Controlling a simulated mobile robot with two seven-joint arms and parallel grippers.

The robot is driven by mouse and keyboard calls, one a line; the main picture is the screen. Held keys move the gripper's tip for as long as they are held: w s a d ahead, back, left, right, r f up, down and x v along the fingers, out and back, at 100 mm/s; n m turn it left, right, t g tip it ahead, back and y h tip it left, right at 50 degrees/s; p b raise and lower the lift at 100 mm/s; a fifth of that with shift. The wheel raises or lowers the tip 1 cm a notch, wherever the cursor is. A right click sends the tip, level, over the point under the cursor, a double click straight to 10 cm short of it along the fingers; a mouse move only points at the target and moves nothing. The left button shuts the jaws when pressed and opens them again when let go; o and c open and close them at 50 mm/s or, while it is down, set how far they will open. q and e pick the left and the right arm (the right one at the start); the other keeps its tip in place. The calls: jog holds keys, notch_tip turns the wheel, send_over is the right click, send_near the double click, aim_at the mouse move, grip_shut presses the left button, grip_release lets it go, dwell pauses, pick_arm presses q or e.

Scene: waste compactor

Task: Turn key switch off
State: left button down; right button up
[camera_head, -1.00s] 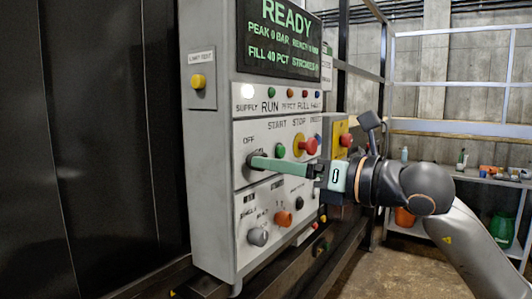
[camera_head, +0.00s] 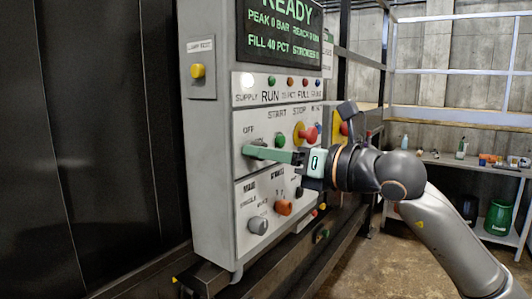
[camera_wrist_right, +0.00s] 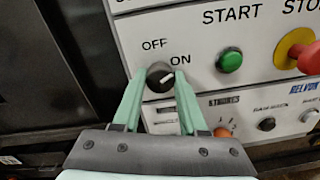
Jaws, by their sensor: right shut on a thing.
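The key switch (camera_wrist_right: 160,77) is a round black knob with a white pointer mark, on the light grey control panel (camera_head: 215,175). In the right wrist view it sits below the OFF and ON labels, and its pointer slants up and right toward ON. My right gripper (camera_wrist_right: 158,92) has its two pale green fingers on either side of the knob, shut on it. In the head view the right gripper (camera_head: 250,151) reaches in from the right, and its fingers mostly hide the switch. My left gripper is in neither view.
A green start button (camera_wrist_right: 229,60) and a red stop button (camera_wrist_right: 309,58) on a yellow base lie right of the switch. Grey (camera_head: 257,225) and orange (camera_head: 283,207) knobs are below it. The lit READY screen (camera_head: 280,32) is above.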

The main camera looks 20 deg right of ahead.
grip_shut()
jog(key=shift+n+b, duration=2.7)
jog(key=shift+n, duration=3.3)
jog(key=shift+o, duration=2.1)
grip_release()
jog(key=o, duration=0.4)
